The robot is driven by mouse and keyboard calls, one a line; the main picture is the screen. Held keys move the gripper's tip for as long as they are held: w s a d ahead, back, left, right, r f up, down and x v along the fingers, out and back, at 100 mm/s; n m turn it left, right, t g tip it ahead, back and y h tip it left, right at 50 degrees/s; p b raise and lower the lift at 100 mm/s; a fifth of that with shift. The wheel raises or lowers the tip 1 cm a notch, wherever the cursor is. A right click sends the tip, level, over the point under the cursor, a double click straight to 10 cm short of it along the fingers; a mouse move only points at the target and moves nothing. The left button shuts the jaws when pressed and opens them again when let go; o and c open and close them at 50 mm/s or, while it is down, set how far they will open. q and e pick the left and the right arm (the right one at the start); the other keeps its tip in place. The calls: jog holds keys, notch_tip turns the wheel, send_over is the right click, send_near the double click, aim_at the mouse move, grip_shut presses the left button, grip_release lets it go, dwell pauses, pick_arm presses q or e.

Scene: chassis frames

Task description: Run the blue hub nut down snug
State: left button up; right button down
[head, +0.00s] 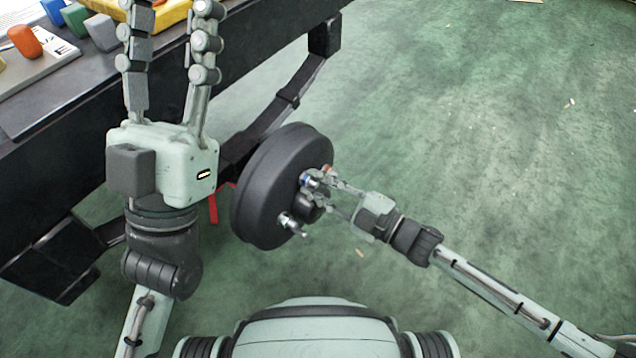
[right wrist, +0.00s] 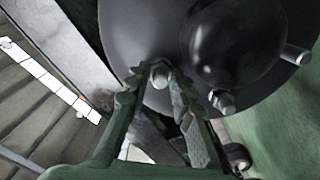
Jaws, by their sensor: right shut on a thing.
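The blue hub nut (head: 306,180) sits on the face of the black round hub (head: 262,185), near its upper right side. My right gripper (head: 318,180) comes in from the right and is shut on it. In the right wrist view, the right gripper's fingertips (right wrist: 158,85) close around a stud end with a nut (right wrist: 161,74); its colour looks grey there. The hub face also shows in that view (right wrist: 140,30), with its dark dome (right wrist: 235,40). My left gripper (head: 167,12) is raised at the upper left, fingers apart and empty.
A silver stud (head: 287,221) sticks out of the hub's lower face. An orange piece (head: 327,169) shows beside the right fingers. A dark bench (head: 60,110) at the left carries a tray (head: 45,68) and coloured blocks.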

jog(key=shift+r+m+p, duration=0.1)
jog(key=shift+m+p, duration=0.25)
jog(key=shift+m, duration=0.15)
jog(key=m+p, duration=0.3)
jog(key=m, duration=0.3)
jog(key=m+p, duration=0.2)
jog(key=m, duration=0.4)
jog(key=shift+d, duration=0.1)
jog(key=shift+m, duration=1)
jog(key=m, duration=0.2)
jog(key=shift+m, duration=0.4)
jog(key=m, duration=0.2)
jog(key=shift+f+m, duration=0.25)
jog(key=shift+m, duration=0.05)
pick_arm(q)
jog(key=w+f+g+y, duration=0.2)
jog(key=w+f+g, duration=0.1)
jog(key=f+g, duration=0.3)
jog(key=w+f+g+y, duration=0.2)
jog(key=f+g, duration=0.3)
jog(key=f, duration=0.6)
jog(key=shift+w+a+f+g+y, duration=0.15)
jog(key=shift+w+a+g+y, duration=0.25)
jog(key=shift+w, duration=0.3)
pick_arm(e)
jog(key=shift+d+m, duration=0.1)
jog(key=shift+m, duration=0.4)
pick_arm(q)
jog(key=shift+d+m, duration=0.1)
jog(key=shift+m, duration=0.2)
